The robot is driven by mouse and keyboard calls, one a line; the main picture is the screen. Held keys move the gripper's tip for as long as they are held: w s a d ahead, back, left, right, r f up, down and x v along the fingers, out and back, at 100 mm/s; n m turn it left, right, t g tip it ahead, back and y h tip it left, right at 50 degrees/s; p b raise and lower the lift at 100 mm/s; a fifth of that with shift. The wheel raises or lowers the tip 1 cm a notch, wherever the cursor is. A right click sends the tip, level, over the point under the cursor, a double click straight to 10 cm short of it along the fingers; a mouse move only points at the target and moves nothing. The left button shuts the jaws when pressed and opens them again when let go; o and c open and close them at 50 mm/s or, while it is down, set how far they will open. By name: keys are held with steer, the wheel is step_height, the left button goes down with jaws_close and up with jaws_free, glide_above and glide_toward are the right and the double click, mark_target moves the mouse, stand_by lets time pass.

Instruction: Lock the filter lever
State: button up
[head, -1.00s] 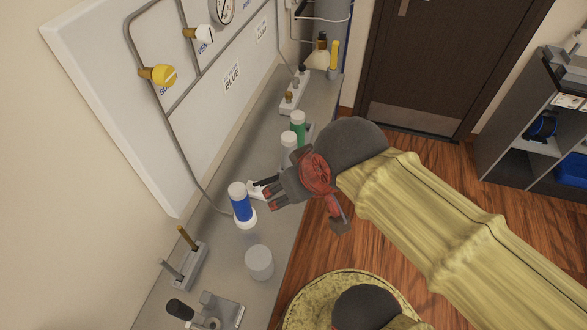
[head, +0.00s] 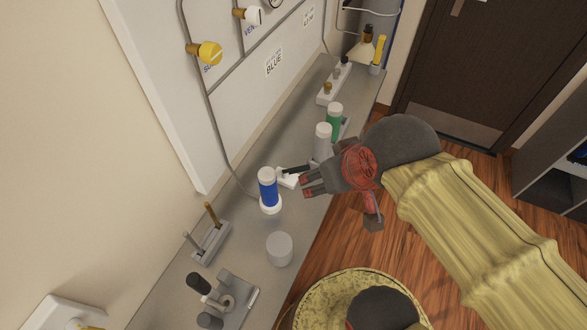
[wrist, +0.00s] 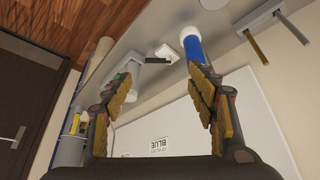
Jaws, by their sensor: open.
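The blue filter cartridge (head: 268,190) stands upright on a white round base on the grey counter, and its blue body shows in the wrist view (wrist: 192,42). Beside it is a small white block with a black handle, which looks like the filter lever (head: 287,180); it also shows in the wrist view (wrist: 164,53). My gripper (head: 305,186) is just to the right of the lever, its fingers pointing at it. In the wrist view the fingers (wrist: 157,100) are spread wide with nothing between them. I cannot tell whether a finger touches the handle.
A white-capped grey cylinder (head: 322,142) and a green one (head: 334,122) stand behind my gripper. A grey cup (head: 279,249), a holder with two rods (head: 210,242) and a clamp-like fixture (head: 230,298) are nearer. The panel wall (head: 240,110) borders the counter.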

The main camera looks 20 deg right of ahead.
mark_target(296, 171)
steer(key=shift+c, duration=0.6)
